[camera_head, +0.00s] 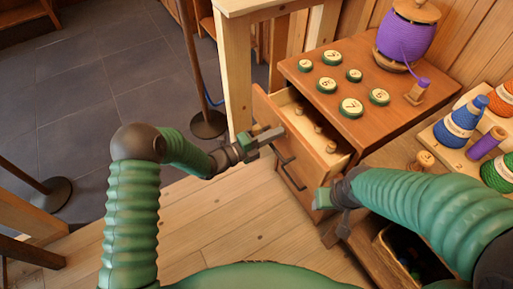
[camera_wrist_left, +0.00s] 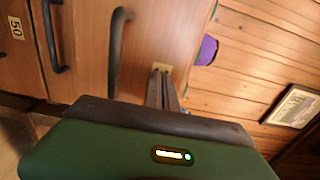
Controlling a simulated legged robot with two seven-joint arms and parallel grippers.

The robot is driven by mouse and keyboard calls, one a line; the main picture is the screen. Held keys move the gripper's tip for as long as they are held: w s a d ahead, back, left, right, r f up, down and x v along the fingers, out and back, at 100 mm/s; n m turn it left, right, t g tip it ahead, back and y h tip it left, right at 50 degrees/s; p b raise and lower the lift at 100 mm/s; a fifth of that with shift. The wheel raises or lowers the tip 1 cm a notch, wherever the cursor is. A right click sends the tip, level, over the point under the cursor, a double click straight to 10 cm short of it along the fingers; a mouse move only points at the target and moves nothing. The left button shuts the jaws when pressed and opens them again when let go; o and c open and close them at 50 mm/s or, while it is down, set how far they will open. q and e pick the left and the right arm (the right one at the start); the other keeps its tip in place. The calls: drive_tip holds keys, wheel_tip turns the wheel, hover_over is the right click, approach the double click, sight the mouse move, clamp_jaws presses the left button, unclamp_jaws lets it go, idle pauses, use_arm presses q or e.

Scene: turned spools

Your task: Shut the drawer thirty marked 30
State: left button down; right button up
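An open wooden drawer (camera_head: 321,138) sticks out of the cabinet in the head view, with small wooden pegs inside. Its front carries a dark handle (camera_head: 281,152), also seen in the left wrist view (camera_wrist_left: 117,55). A pale tag (camera_wrist_left: 161,67) shows on this front just beyond my left fingertips, partly covered; I cannot read its number. My left gripper (camera_head: 269,136) is at the outer face of the drawer front; its fingers (camera_wrist_left: 163,90) look together with nothing between them. Whether they touch the front is unclear. My right gripper (camera_head: 334,207) is low, right of the drawer; its finger state is unclear.
Another front with a handle (camera_wrist_left: 50,40) and a tag marked 50 (camera_wrist_left: 16,28) is beside it. Numbered round discs (camera_head: 350,108) and a purple spool (camera_head: 404,38) stand on the cabinet top (camera_head: 315,75). Coloured spools are at right. A post (camera_head: 208,124) stands behind my left arm.

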use_arm(q)
drive_tip(key=b+x, duration=0.4)
drive_tip(key=x, duration=0.8)
drive_tip(key=shift+w+d+r+b, duration=0.15)
drive_tip(key=shift+w+r+b, duration=0.1)
drive_tip(key=shift+b, duration=0.15)
drive_tip(key=shift+d+r, duration=0.1)
